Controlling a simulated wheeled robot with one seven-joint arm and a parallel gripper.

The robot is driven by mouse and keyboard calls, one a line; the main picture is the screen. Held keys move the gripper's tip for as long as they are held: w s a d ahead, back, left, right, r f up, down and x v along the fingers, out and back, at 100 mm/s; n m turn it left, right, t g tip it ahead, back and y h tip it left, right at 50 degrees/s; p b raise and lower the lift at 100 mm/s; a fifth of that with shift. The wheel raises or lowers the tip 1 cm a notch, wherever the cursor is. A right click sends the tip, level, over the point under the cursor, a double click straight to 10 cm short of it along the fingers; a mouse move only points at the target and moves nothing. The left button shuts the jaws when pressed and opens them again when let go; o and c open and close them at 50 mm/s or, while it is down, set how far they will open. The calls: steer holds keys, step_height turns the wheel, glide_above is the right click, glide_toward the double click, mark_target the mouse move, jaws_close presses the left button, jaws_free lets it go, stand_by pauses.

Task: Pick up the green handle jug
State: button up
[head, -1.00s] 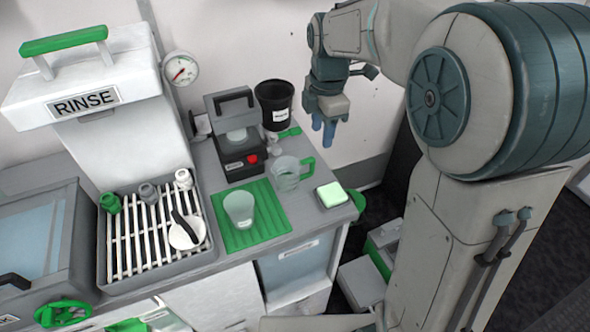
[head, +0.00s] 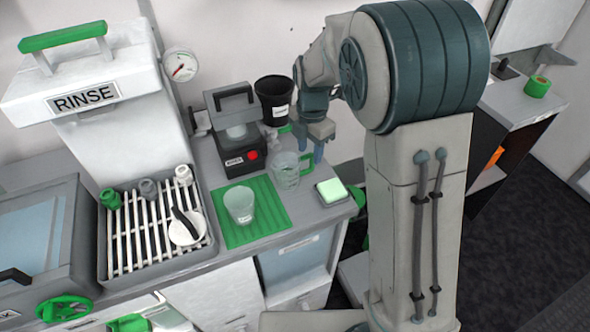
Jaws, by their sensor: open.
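The green handle jug (head: 287,171) is a clear jug that stands upright at the back right corner of the green mat. Its green handle (head: 306,164) points right. A clear cup without a handle (head: 239,205) stands on the mat, to the left and nearer the front. My gripper (head: 317,150) hangs fingers down just behind and to the right of the jug's handle. Its blue fingers are open, with nothing seen between them. I cannot tell whether a finger touches the handle.
A black machine with a red button (head: 238,150) stands left of the jug, with a black bin (head: 274,100) behind. A pale green sponge on a tray (head: 332,191) lies near the counter's right edge. The slatted rinse basin (head: 150,235) is at left.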

mark_target(312, 165)
steer(key=f, duration=0.5)
steer(key=shift+d+p, duration=0.3)
steer(key=shift+d, duration=0.05)
steer(key=shift+r, duration=0.1)
jaws_close()
